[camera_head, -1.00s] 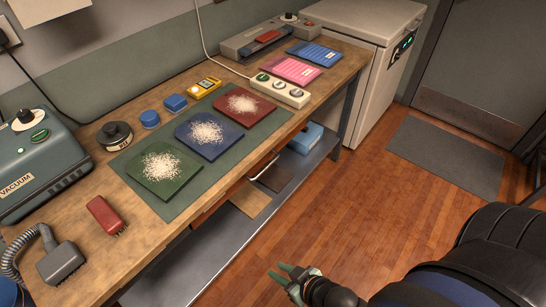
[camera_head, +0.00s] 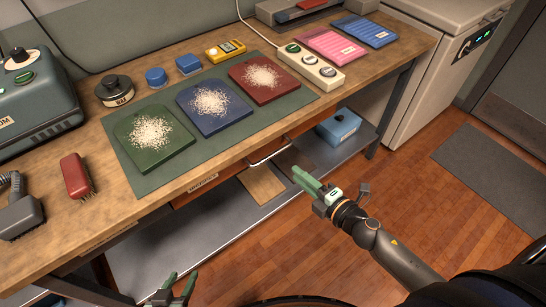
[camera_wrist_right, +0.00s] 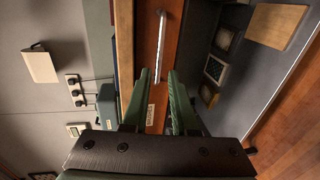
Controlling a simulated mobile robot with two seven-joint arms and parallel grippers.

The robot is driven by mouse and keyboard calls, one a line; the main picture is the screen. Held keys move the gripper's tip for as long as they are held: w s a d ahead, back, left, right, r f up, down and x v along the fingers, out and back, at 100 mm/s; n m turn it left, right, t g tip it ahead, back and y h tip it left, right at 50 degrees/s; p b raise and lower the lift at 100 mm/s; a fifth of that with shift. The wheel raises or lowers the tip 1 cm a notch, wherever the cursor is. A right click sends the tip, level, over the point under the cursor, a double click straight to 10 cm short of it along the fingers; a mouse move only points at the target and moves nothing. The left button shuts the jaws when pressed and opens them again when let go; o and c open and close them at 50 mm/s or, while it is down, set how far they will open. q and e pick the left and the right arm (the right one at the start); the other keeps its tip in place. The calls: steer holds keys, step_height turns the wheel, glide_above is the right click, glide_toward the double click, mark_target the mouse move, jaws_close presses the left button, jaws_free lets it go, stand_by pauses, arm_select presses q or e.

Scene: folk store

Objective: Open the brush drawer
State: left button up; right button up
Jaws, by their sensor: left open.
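The drawer (camera_head: 220,177) is a wooden front under the workbench edge, with a small label and a pale bar handle (camera_head: 270,152). It looks shut. In the right wrist view the handle (camera_wrist_right: 168,45) lies ahead of my fingertips, roughly in line with the gap between them. My right gripper (camera_head: 312,183) is just right of and below the handle in the head view, apart from it. Its green fingers (camera_wrist_right: 160,80) are open and empty. My left gripper (camera_head: 176,288) is open and empty at the bottom of the head view. The drawer's contents are hidden.
The bench (camera_head: 60,235) carries green, blue and red boards with white shavings on a green mat (camera_head: 175,180), a red brush (camera_head: 76,177) and a power strip (camera_head: 310,68). A lower shelf (camera_head: 190,240) holds a blue box (camera_head: 338,127). The floor in front is clear.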

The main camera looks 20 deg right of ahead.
mark_target(273, 153)
steer(key=x, duration=1.2)
steer(key=shift+w+d+r+b, duration=0.1)
steer(key=shift+b, duration=0.2)
jaws_close()
stand_by(0.9)
